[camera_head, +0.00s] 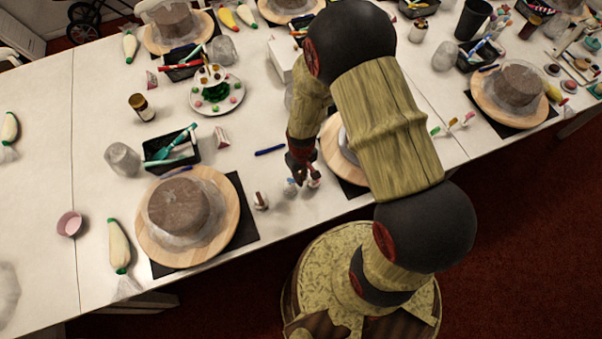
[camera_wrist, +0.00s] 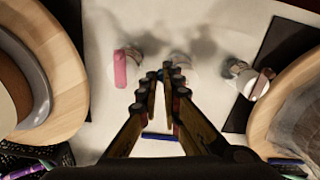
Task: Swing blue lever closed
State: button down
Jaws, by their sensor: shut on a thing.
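Three small whitish bottles with levers stand in a row near the table's front edge. The middle one has a pale blue lever (camera_head: 290,187). A bottle with a pink-red lever stands to its right and shows in the wrist view as a pink lever (camera_wrist: 121,68). A bottle with a brown lever (camera_head: 262,199) stands to its left. My gripper (camera_head: 304,174) points down close to the blue lever. In the wrist view my gripper (camera_wrist: 166,78) has its fingertips nearly together at the middle bottle. They are shut on the blue lever, which they largely hide there.
A blue pen (camera_head: 270,150) lies behind the bottles. A wooden turntable (camera_head: 149,235) with a wrapped brown cake stands at left. Another turntable (camera_head: 336,158) is partly behind my arm. A black bin (camera_head: 185,158) of tools and a plate (camera_head: 232,101) stand farther back.

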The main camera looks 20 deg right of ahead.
jog(key=m, duration=0.2)
jog(key=s+a+m, duration=0.1)
jog(key=m, duration=0.1)
jog(key=a+m+p, duration=0.1)
jog(key=m, duration=0.2)
jog(key=shift+s+a, duration=0.15)
jog(key=shift+s, duration=0.25)
dwell(0.8)
jog(key=c, duration=2)
grip_release()
jog(key=shift+o, duration=0.2)
jog(key=shift+r, duration=0.15)
notch_tip(320, 180, up, 12)
